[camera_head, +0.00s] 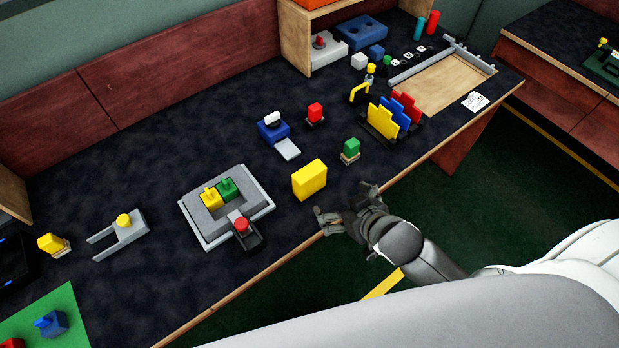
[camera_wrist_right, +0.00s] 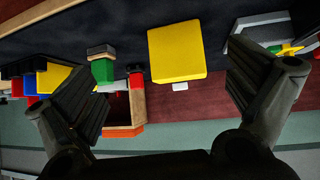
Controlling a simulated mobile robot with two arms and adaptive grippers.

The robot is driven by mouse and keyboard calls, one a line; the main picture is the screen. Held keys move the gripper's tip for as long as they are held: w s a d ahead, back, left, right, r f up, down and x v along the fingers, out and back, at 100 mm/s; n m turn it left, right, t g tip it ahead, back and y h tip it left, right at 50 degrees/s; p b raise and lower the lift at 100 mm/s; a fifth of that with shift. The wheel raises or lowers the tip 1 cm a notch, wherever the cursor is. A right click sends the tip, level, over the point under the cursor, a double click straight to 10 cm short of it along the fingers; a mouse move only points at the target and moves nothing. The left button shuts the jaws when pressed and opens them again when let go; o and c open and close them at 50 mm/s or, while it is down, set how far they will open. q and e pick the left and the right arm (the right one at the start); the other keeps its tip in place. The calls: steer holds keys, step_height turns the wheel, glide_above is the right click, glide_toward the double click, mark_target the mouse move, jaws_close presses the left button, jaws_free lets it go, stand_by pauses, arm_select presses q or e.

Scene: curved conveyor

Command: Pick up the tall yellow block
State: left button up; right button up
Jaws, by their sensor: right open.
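The tall yellow block (camera_head: 309,180) stands on the dark table near its front edge, between the grey tray and the small green block. In the right wrist view the yellow block (camera_wrist_right: 177,53) lies ahead, between the two spread fingers and apart from them. My right gripper (camera_head: 343,204) is open and empty at the table's front edge, just to the right of the yellow block. Its fingers also show in the right wrist view (camera_wrist_right: 168,95). My left gripper is not in view.
A small green block (camera_head: 351,148) on a wooden base stands close behind my right gripper. A grey tray (camera_head: 203,237) with yellow and green pieces is left of the yellow block. A rack with upright coloured plates (camera_head: 381,122) stands further right.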

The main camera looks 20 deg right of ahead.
mark_target(314, 178)
steer(key=w+a+y, duration=0.1)
steer(key=w, duration=0.1)
steer(key=w+a+f+t, duration=0.1)
steer(key=w, duration=0.2)
steer(key=w+a+n+y, duration=0.1)
steer(key=w, duration=0.1)
steer(key=shift+w+a+f+t+y, duration=0.2)
steer(key=shift+w+t+y, duration=0.1)
steer(key=shift+w+t, duration=0.1)
steer(key=shift+w+f+p, duration=0.15)
steer(key=shift+w+p, duration=0.1)
steer(key=shift+p, duration=0.1)
steer(key=shift+p+x, duration=0.35)
steer(key=shift+x, duration=1.9)
steer(key=shift+d, duration=0.15)
steer(key=shift+c, duration=0.4)
steer(key=c, duration=1)
